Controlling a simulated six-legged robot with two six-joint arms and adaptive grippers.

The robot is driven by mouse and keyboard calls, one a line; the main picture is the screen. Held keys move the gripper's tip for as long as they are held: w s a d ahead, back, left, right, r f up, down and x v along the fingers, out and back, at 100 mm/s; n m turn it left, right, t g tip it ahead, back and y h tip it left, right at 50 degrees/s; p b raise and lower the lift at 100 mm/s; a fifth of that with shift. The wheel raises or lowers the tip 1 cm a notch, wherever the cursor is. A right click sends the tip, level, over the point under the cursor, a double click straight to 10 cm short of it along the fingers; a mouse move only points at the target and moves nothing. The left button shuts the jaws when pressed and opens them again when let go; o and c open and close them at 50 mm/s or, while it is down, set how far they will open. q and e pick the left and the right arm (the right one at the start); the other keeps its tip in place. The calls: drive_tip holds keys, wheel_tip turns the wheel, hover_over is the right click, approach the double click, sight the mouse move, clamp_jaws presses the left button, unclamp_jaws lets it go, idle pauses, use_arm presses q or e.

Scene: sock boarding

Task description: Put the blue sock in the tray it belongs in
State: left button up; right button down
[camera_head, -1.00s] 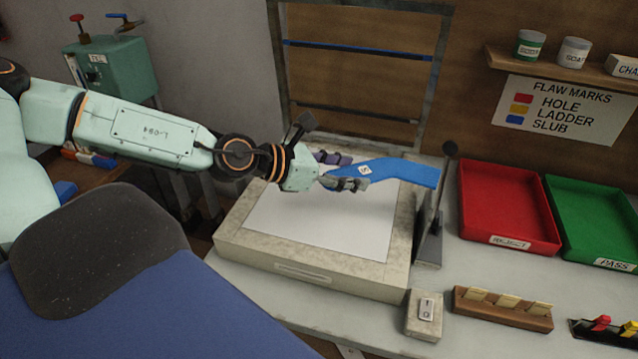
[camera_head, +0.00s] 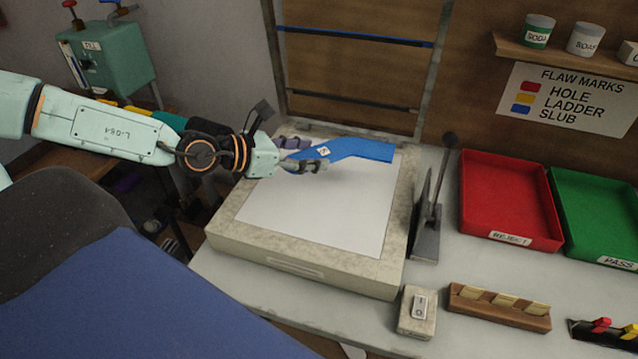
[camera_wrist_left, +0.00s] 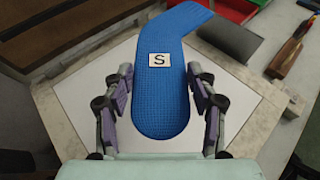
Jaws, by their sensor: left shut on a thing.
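The blue sock (camera_head: 362,150) is in my left gripper (camera_head: 308,158), held above the white panel of the pale box (camera_head: 300,268). It is flat, with a bent far end pointing right and a white label reading S. In the left wrist view the sock (camera_wrist_left: 172,105) lies between the two purple-padded fingers; no coloured flaw mark shows on the visible face. The red tray (camera_head: 508,200) labelled REJECT and the green tray (camera_head: 605,215) labelled PASS stand to the right, both empty. My right gripper is not in view.
An upright dark stand with a lever (camera_head: 430,210) rises between the box and the red tray. A switch block (camera_head: 417,310) and a wooden holder with cards (camera_head: 498,305) sit in front. A metal frame (camera_head: 360,95) stands behind; a FLAW MARKS sign (camera_head: 570,103) hangs on the wall.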

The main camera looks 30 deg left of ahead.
sight(307, 196)
use_arm(q)
drive_tip(key=shift+s+a+f+b, duration=0.1)
drive_tip(key=shift+a+f+b, duration=0.1)
drive_tip(key=shift+f+b, duration=0.35)
drive_tip(key=shift+s+a+f+b, duration=0.15)
drive_tip(key=shift+f+b, duration=0.15)
drive_tip(key=shift+f, duration=0.3)
drive_tip(key=f+b, duration=0.3)
drive_tip(key=shift+w+d+f+b, duration=0.2)
drive_tip(key=shift+d+f+b, duration=0.15)
drive_tip(key=shift+f, duration=0.05)
drive_tip(key=shift+a+f, duration=0.25)
drive_tip(key=shift+f+b, duration=0.3)
drive_tip(key=shift+b, duration=0.15)
drive_tip(key=f+b, duration=0.2)
drive_tip(key=f, duration=0.1)
drive_tip(key=shift+d+b, duration=0.2)
drive_tip(key=shift+b, duration=0.1)
drive_tip(key=shift+a+r, duration=0.1)
drive_tip(key=shift+a, duration=0.1)
drive_tip(key=shift+s, duration=0.1)
